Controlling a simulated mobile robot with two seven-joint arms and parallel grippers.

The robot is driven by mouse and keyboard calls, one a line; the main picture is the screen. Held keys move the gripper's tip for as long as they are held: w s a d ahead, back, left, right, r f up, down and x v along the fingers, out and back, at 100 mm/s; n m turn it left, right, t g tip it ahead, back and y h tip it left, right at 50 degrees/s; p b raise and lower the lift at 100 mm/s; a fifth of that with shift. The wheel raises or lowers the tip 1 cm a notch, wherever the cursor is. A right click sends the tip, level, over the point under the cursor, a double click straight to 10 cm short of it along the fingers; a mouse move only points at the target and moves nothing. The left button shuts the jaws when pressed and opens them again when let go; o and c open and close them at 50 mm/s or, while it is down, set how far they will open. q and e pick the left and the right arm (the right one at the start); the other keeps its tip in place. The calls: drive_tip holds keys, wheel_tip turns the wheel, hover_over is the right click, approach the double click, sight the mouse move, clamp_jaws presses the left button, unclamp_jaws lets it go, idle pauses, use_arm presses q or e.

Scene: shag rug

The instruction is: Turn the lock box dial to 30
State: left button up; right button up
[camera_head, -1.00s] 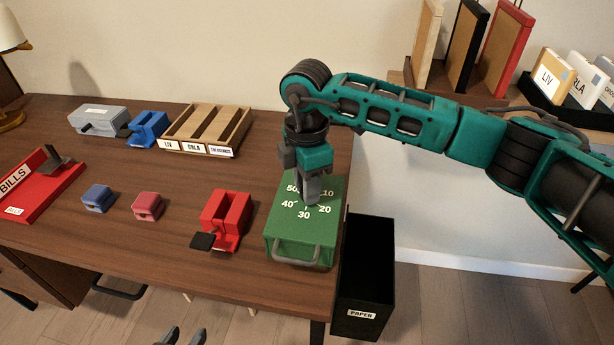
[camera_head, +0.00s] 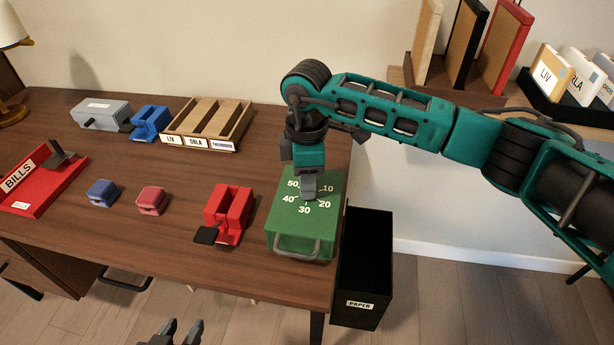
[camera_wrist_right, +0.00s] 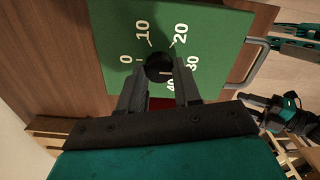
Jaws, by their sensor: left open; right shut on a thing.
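The green lock box (camera_head: 285,232) stands at the right end of the desk, with white numbers on its top and a grey handle on its front. Its round black dial (camera_wrist_right: 159,66) shows in the wrist view, ringed by 0, 10, 20, 30 and 40. My right gripper (camera_head: 308,197) points down from above and is shut on the dial, one finger on each side. I cannot make out the dial's pointer. In the head view the gripper hides the dial. My left gripper (camera_head: 182,328) is open and empty, low in front of the desk.
A red hole punch (camera_head: 230,212) stands left of the box. A black paper bin (camera_head: 364,270) stands on the floor to its right. Small blue (camera_head: 102,193) and pink (camera_head: 151,200) blocks, a wooden tray (camera_head: 207,124) and a red bills holder (camera_head: 40,180) lie further left.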

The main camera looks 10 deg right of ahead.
drive_tip(key=o, duration=1.1)
drive_tip(key=shift+c, duration=0.2)
drive_tip(key=shift+r, duration=0.1)
wheel_tip(320, 180, up, 13)
drive_tip(key=shift+p, duration=0.45)
